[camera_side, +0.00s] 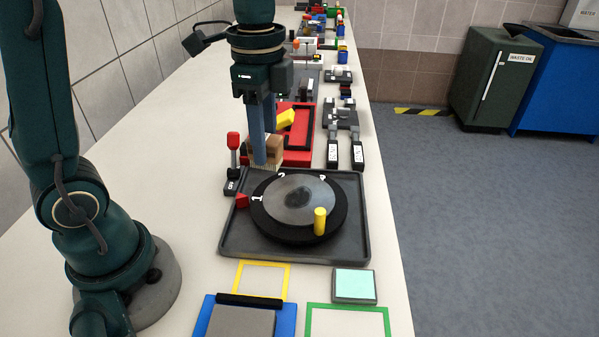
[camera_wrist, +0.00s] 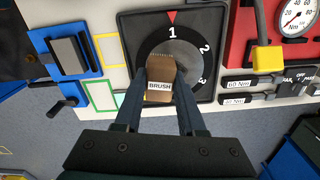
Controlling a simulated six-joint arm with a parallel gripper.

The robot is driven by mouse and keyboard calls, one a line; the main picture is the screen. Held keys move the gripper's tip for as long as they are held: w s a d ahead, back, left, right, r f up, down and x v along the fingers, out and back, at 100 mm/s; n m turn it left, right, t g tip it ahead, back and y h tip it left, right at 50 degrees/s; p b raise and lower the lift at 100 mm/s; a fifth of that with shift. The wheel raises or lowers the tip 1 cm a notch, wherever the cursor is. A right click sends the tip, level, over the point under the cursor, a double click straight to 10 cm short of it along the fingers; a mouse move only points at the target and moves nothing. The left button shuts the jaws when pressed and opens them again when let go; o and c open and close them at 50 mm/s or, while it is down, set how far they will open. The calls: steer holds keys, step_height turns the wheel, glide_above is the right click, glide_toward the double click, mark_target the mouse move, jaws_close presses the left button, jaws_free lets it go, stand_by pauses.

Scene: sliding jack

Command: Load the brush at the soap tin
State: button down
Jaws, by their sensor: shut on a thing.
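My gripper (camera_side: 264,138) is shut on a wooden brush (camera_side: 272,148) with pale bristles pointing down. In the wrist view the brush (camera_wrist: 160,85), labelled BRUSH, sits between the two fingers (camera_wrist: 160,72). In the side view it shows at the far left edge of the round turntable's tray; I cannot tell whether its bristles touch anything. A small grey tin with a mint-green top (camera_side: 354,285), apparently the soap tin, lies at the near right, well apart from the brush. It also shows in the wrist view (camera_wrist: 117,87), left of my gripper.
A black turntable (camera_side: 262,229) with a grey disc, numbers and a yellow peg (camera_side: 320,221) stands in a dark tray (camera_side: 233,246). A red-knobbed lever (camera_side: 233,145) is left of the brush. Yellow and green frames mark the near bench.

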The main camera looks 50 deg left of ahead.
steer(key=w+d+f+m, duration=0.2)
steer(key=w+d+m, duration=0.15)
steer(key=d, duration=0.55)
steer(key=shift+s+d+f+m, duration=0.3)
steer(key=shift+d+f+m, duration=0.25)
steer(key=shift+d+f, duration=1.05)
steer(key=shift+s+d+f+m, duration=0.25)
steer(key=shift+d+f+m, duration=0.3)
steer(key=shift+d+f, duration=1.05)
steer(key=shift+s+d+f+m, duration=0.3)
steer(key=shift+d+f+m, duration=0.25)
steer(key=shift+d+f, duration=1)
steer(key=shift+f, duration=0.6)
step_height(320, 180, up, 7)
